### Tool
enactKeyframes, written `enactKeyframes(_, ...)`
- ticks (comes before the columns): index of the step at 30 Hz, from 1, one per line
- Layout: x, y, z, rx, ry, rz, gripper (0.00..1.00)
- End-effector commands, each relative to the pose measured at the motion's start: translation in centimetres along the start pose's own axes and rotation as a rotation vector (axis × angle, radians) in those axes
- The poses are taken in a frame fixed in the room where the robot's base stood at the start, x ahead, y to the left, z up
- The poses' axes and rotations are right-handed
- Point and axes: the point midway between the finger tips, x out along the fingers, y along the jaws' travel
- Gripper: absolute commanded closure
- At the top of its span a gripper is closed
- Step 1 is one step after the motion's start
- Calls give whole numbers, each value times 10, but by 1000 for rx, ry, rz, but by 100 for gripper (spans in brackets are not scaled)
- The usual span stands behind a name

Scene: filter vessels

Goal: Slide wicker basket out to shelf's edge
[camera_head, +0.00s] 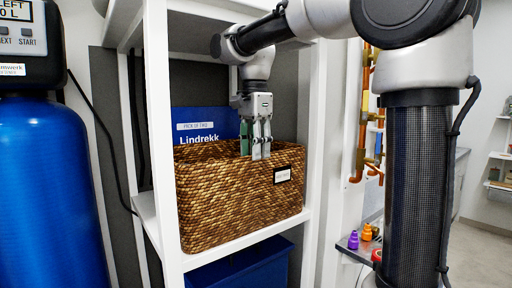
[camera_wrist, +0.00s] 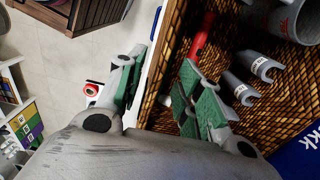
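The brown wicker basket (camera_head: 225,210) stands on the white middle shelf (camera_head: 215,253), its labelled front close to the shelf's front edge. My gripper (camera_head: 256,148) points down over the basket's front rim. In the wrist view, the basket's rim (camera_wrist: 152,75) runs between my fingers. One green-padded finger (camera_wrist: 138,72) is outside the wall and the other (camera_wrist: 205,108) is inside the basket. A gap shows between the inner finger and the wall, so my gripper looks open. The outer finger is close to the wall; contact is unclear.
A blue bin (camera_head: 245,268) is below. A blue tank (camera_head: 45,190) stands left.

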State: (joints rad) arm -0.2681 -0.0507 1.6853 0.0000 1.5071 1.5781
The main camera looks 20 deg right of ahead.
Motion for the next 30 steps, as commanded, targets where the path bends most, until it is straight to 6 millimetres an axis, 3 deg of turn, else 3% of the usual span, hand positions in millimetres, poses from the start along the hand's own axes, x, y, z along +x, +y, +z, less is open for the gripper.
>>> enactKeyframes(15, 67, 0, 0, -1, 0, 2, 64)
enactKeyframes(28, 76, 0, 0, -1, 0, 0, 64)
enactKeyframes(30, 76, 0, 0, -1, 0, 0, 77)
